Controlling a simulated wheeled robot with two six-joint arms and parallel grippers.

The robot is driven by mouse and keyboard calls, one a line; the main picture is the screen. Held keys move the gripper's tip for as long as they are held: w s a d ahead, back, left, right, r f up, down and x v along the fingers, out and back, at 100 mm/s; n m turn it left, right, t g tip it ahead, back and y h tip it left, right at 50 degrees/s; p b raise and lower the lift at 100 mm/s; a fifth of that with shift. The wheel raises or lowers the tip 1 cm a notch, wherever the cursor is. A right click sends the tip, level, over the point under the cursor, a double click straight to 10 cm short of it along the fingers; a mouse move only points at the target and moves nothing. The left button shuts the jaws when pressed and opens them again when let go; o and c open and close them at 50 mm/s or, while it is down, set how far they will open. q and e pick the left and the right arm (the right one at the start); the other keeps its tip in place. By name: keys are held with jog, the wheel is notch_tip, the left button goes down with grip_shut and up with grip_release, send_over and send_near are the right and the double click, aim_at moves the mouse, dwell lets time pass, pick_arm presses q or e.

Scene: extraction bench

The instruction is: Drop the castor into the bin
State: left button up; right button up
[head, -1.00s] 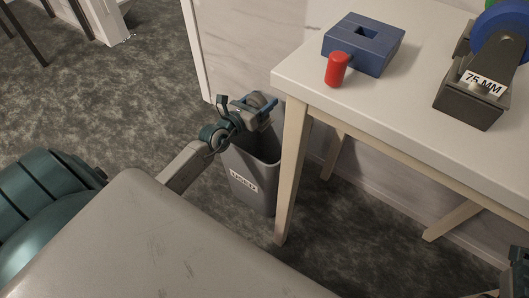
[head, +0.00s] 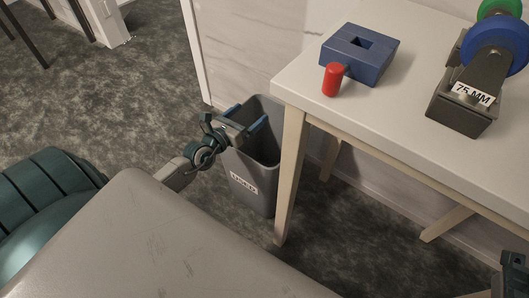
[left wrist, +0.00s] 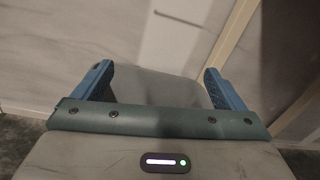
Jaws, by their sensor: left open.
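The grey bin (head: 262,198) stands on the floor beside the table's near-left leg, with a white label that seems to read "USED". My left gripper (head: 245,118) is over the bin's mouth, its two blue fingers apart and nothing between them. In the left wrist view the open fingers (left wrist: 160,85) frame a plain grey surface of the bin (left wrist: 160,88). The castor shows in neither current view, and the bottom of the bin is hidden. Part of my right arm's end (head: 514,270) shows at the lower right edge; its fingers are not clear.
The white table (head: 400,112) holds a blue block with a square hole (head: 375,62), a red cylinder (head: 332,80) and a dark stand marked "75 MM" (head: 460,108) carrying blue and green wheels (head: 495,45). A pale wall is behind the bin.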

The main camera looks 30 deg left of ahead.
pick_arm(q)
jog(key=s, duration=0.4)
jog(key=shift+s+a, duration=0.3)
